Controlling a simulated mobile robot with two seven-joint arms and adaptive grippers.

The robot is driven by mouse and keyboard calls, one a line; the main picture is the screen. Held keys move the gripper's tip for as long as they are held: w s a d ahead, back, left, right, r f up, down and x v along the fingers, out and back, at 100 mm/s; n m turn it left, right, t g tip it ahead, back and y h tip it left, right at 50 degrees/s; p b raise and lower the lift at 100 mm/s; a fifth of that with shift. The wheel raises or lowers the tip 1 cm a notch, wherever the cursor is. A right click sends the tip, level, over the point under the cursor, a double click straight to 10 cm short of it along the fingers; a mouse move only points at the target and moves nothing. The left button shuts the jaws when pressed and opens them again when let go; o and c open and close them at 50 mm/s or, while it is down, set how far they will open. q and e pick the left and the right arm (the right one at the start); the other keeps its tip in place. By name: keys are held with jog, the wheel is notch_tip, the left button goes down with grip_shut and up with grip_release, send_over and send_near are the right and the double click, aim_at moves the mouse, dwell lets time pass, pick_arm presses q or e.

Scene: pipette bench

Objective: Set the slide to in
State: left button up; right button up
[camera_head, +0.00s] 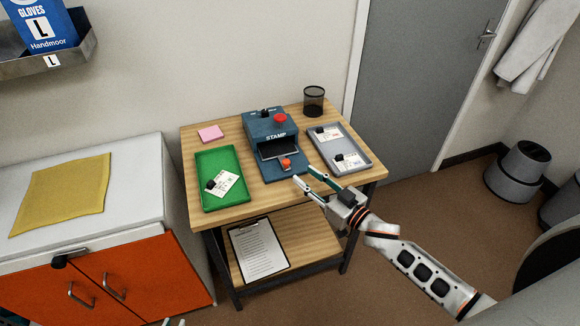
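The blue stamp machine (262,130) stands on the wooden table, with "STAMP" on its front and a dark opening below. A small black knob (265,113) sits on its top near the back, by tiny white marks too small to read; it may be the slide. A red button (280,118) is right of it. An orange-red knob (286,163) is on the low front part. My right gripper (305,176) is open and empty, its fingertips just in front and right of the machine. Only the tips of my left gripper (175,322) show at the bottom edge.
A green tray (207,162) with a card stands left of the machine; a grey tray (358,164) with cards stands right. A pink pad (210,133) and a mesh cup (314,100) are at the back. A clipboard (258,250) lies on the lower shelf.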

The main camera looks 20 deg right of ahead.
aim_at(289, 163)
jog(key=x, duration=0.7)
jog(key=shift+w, duration=0.15)
grip_shut()
